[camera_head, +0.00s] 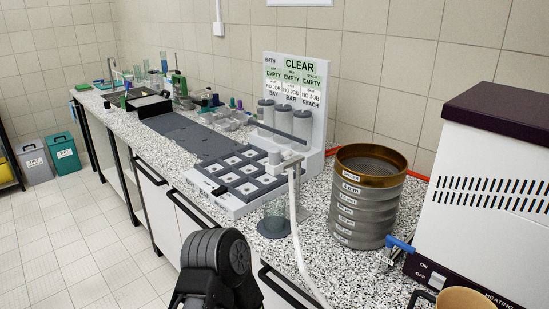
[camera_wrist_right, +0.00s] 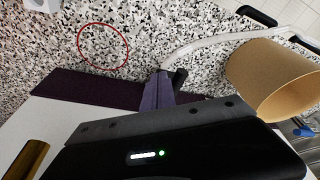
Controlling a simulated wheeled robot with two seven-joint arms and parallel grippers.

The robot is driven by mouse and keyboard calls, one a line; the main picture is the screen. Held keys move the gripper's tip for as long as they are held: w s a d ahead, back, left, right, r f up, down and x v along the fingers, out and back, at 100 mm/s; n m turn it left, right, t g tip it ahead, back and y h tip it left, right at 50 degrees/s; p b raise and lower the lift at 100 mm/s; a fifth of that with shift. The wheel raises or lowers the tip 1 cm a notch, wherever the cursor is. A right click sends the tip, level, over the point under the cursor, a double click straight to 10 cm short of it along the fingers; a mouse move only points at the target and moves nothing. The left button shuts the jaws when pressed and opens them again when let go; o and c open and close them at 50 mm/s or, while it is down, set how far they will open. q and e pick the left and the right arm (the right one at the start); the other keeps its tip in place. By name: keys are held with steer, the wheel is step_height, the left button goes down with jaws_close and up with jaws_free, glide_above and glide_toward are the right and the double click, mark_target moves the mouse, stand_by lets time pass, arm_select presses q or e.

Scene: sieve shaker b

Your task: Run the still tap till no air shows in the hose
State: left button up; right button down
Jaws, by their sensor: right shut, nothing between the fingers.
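The still (camera_head: 490,190) is a white box with a dark purple lid at the right of the head view. A blue tap lever (camera_head: 400,244) sticks out low on its left side. The pale hose (camera_head: 300,240) runs from a fitting above a clear glass vessel (camera_head: 275,218) down to the front edge; whether it holds air is too small to tell.
A sieve stack (camera_head: 365,200) stands left of the still. A tan mug-like vessel (camera_head: 465,299) is at the front; it also shows in the right wrist view (camera_wrist_right: 270,80). A tray (camera_head: 235,180) and status board (camera_head: 295,85) stand farther left.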

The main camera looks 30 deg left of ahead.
steer(key=shift+w+a, duration=0.2)
steer(key=shift+a, duration=0.3)
steer(key=shift+w+a, duration=0.1)
steer(key=shift+a, duration=0.05)
steer(key=shift+w+a, duration=0.25)
steer(key=shift+a, duration=0.05)
steer(key=shift+w, duration=0.1)
steer(key=shift+w+a, duration=0.15)
steer(key=shift+p+v, duration=1.75)
steer(key=shift+v, duration=0.6)
steer(key=shift+w, duration=0.15)
